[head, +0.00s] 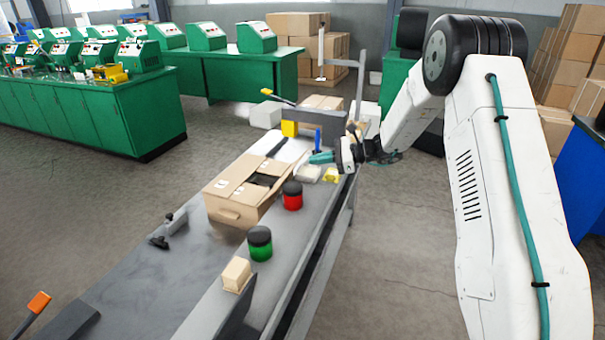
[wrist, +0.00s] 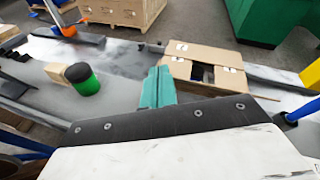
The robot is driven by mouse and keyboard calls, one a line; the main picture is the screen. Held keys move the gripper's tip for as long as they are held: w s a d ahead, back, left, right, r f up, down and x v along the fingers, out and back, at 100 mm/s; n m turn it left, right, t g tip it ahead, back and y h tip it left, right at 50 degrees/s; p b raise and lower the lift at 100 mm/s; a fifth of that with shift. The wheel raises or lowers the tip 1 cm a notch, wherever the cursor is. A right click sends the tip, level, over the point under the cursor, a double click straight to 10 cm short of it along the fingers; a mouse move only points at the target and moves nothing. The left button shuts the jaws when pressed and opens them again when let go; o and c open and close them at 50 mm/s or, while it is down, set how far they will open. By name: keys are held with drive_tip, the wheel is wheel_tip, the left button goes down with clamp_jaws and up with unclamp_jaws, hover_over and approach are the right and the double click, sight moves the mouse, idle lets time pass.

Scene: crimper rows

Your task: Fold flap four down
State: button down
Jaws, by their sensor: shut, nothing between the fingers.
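A brown cardboard box (head: 228,207) lies on the grey bench in the head view. Its top is mostly covered by flaps, with a dark gap at the right side. The wrist view also shows the box (wrist: 190,68), with the dark opening between its flaps. I cannot tell which flap is number four. My gripper (head: 318,157) is to the right of and beyond the box, apart from it. In the wrist view its teal fingers (wrist: 158,85) are together and empty, beside the box's near left corner in the picture.
A red jar (head: 292,198), a green jar (head: 260,246) and a small wooden block (head: 236,273) stand along the bench's right side. A blue post (head: 318,138) and a yellow block (head: 289,128) stand near my gripper. Bare bench (head: 135,270) lies at the front left.

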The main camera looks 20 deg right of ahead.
drive_tip(key=w+d+f+m+t, duration=0.1)
drive_tip(key=w+d+f, duration=0.1)
drive_tip(key=f, duration=0.1)
drive_tip(key=w+d+f+m+t, duration=0.1)
drive_tip(key=w+d+f+m, duration=0.1)
drive_tip(key=f, duration=0.2)
drive_tip(key=w+d+f+m+t, duration=0.1)
drive_tip(key=w+f+m+t, duration=0.1)
drive_tip(key=f, duration=0.1)
drive_tip(key=shift+d+f, duration=0.25)
drive_tip(key=shift+d, duration=0.15)
drive_tip(key=shift+w+d+f+m+t, duration=0.1)
drive_tip(key=shift+w+f+m+t, duration=0.15)
drive_tip(key=shift+f+m+t, duration=0.1)
drive_tip(key=shift+w+a+f, duration=0.1)
drive_tip(key=shift+w+a, duration=0.1)
drive_tip(key=x, duration=0.9)
drive_tip(key=shift+w+f, duration=0.1)
drive_tip(key=shift+f, duration=0.05)
drive_tip(key=shift+h, duration=0.3)
